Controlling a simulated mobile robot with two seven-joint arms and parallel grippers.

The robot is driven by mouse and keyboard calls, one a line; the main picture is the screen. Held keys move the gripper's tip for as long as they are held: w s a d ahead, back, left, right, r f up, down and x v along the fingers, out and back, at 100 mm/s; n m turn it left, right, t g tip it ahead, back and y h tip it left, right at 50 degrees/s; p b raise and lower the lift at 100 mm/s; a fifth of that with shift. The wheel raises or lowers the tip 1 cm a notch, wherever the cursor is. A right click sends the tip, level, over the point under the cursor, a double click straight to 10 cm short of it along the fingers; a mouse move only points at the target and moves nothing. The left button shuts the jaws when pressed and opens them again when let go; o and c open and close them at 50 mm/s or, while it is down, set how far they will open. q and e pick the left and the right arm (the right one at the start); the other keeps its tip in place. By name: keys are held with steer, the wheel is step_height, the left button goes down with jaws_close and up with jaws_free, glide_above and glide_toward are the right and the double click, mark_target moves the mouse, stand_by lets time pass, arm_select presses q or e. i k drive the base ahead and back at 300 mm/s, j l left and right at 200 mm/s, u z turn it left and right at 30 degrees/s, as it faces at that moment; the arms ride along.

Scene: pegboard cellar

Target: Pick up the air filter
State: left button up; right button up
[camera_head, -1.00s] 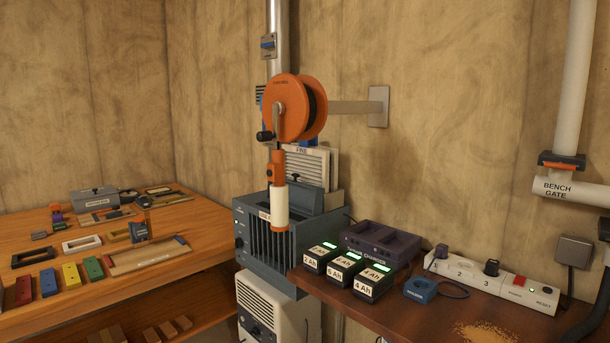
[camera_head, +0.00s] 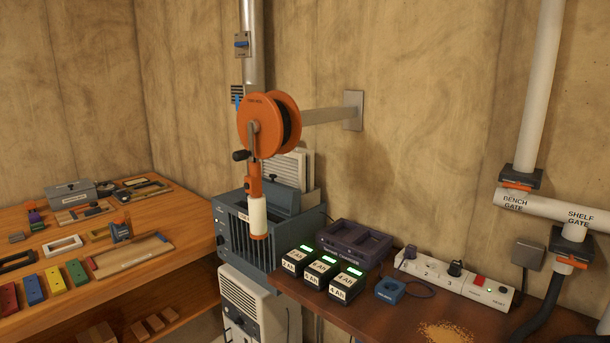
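White slatted panels (camera_head: 292,168), which look like air filters, stand upright behind a blue-grey slotted machine (camera_head: 270,238) near the middle of the head view. Their left part is hidden by an orange reel (camera_head: 265,125) and its hanging orange-and-white handle (camera_head: 257,205). A label on a panel is no longer readable. Neither of my grippers is in view.
A wooden bench (camera_head: 185,235) with coloured blocks and tools is at left. A wall arm (camera_head: 325,115) carries the reel.

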mark_target(290, 169)
steer(key=j+z, duration=0.1)
steer(key=z, duration=0.35)
steer(key=i+j+z, duration=0.1)
steer(key=z, duration=0.3)
steer(key=j+z, duration=0.1)
steer(key=z, duration=0.35)
steer(key=j+z, duration=0.35)
steer(key=k+j+z, duration=0.1)
steer(key=j+z, duration=0.25)
steer(key=k+j+z, duration=0.15)
steer(key=j, duration=0.2)
steer(key=j+z, duration=0.15)
steer(key=j, duration=0.15)
steer(key=k+j+z, duration=0.15)
steer(key=j, duration=0.2)
steer(key=k+j+z, duration=0.1)
steer(key=j, duration=0.3)
steer(key=k+j+z, duration=0.1)
steer(key=k+j, duration=0.25)
